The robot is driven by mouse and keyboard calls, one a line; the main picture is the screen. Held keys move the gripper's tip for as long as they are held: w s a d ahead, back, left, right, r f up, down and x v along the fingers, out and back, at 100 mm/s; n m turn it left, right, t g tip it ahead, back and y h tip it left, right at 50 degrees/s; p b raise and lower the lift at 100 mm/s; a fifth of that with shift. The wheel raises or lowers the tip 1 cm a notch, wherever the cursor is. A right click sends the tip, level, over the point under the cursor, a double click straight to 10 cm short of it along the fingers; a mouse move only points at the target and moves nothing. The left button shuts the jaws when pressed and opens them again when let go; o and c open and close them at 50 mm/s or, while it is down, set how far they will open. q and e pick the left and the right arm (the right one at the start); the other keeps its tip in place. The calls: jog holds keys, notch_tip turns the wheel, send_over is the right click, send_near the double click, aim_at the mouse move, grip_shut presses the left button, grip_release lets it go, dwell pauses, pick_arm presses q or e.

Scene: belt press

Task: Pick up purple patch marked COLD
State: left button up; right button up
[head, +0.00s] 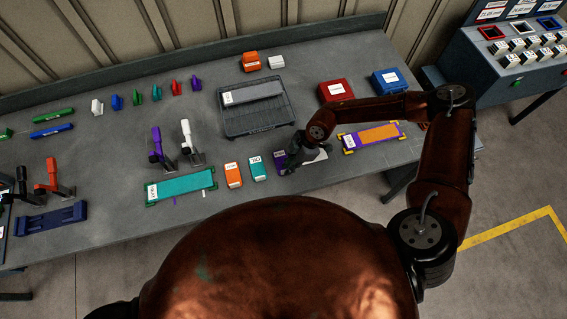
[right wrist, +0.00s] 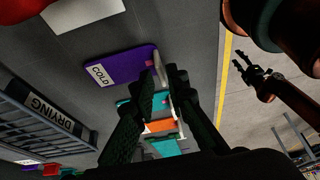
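The purple patch marked COLD (right wrist: 131,62) lies flat on the grey table, its white label at the left end in the right wrist view. In the head view the purple patch (head: 279,157) is partly hidden by my right gripper (head: 290,165). My right gripper's two dark fingers (right wrist: 162,76) point at the table beside the patch's right end, with a gap between them. Nothing is held; I cannot tell whether a finger touches the patch. My left gripper (right wrist: 241,62) shows small at the right of the right wrist view, its prongs apart and empty.
A teal patch (head: 258,172) and an orange one (head: 233,181) lie left of the purple patch. A white piece (head: 317,155) is just right of my gripper. A drying rack (head: 262,118) stands behind. A purple-orange tray (head: 352,145) lies to the right.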

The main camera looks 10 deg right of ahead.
jog(key=shift+x, duration=1.4)
jog(key=shift+s, duration=0.1)
jog(key=shift+c, duration=0.4)
grip_shut()
jog(key=shift+a+r, duration=0.1)
jog(key=shift+r, duration=0.6)
jog(key=s+d+r+b, duration=0.2)
jog(key=s+d+r, duration=0.7)
jog(key=d+r, duration=0.1)
jog(key=shift+v, duration=0.95)
